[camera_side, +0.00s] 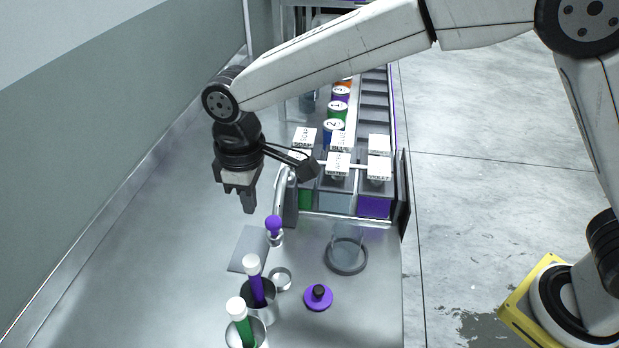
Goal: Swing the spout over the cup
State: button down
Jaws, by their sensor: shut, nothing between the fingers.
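A silver curved tube that looks like the spout (279,200) stands at the left end of the bins, beside a dark upright block. My gripper (248,207) is shut and empty, pointing down to the left of the spout and apart from it. A clear cup-like vessel (347,238) sits at a dark ring on the bench, right of and nearer than the spout. Which vessel is the task's cup is not certain. A purple-topped piece (274,226) stands just below the spout; whether they touch is unclear.
Two metal beakers (262,308) hold a purple and a green white-capped tube in front. A purple disc with a black knob (318,297) lies beside them. Labelled bins (339,203) and numbered cans (334,124) stand behind. The bench at left (150,250) is clear.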

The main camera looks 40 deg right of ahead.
jog(key=shift+f, duration=0.2)
jog(key=shift+f, duration=1.6)
jog(key=shift+s+d, duration=0.1)
jog(key=shift+s, duration=0.05)
